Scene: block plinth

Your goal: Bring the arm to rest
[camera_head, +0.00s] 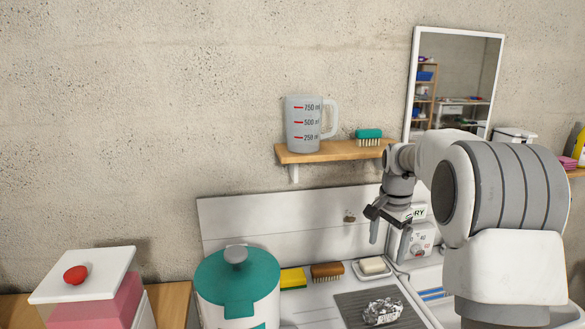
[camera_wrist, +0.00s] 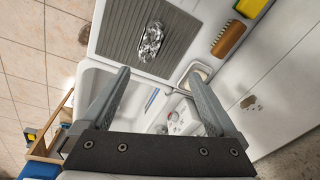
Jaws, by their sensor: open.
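My gripper (camera_head: 374,224) hangs on the right in the head view, in the air in front of the wall panel and below the wooden shelf. In the wrist view its two fingers (camera_wrist: 157,98) are spread wide apart with nothing between them. The sink basin and a light appliance with a dial (camera_wrist: 183,122) lie beyond the fingers. My arm covers much of the right side of the head view and hides part of the counter.
A measuring jug (camera_head: 303,124) and a teal brush (camera_head: 368,137) stand on the shelf (camera_head: 330,154). Crumpled foil (camera_head: 382,311) lies on the grey ribbed mat (camera_head: 352,308). A teal-lidded bin (camera_head: 237,285) and a white-lidded box (camera_head: 100,270) stand at left. A mirror (camera_head: 455,75) is behind my arm.

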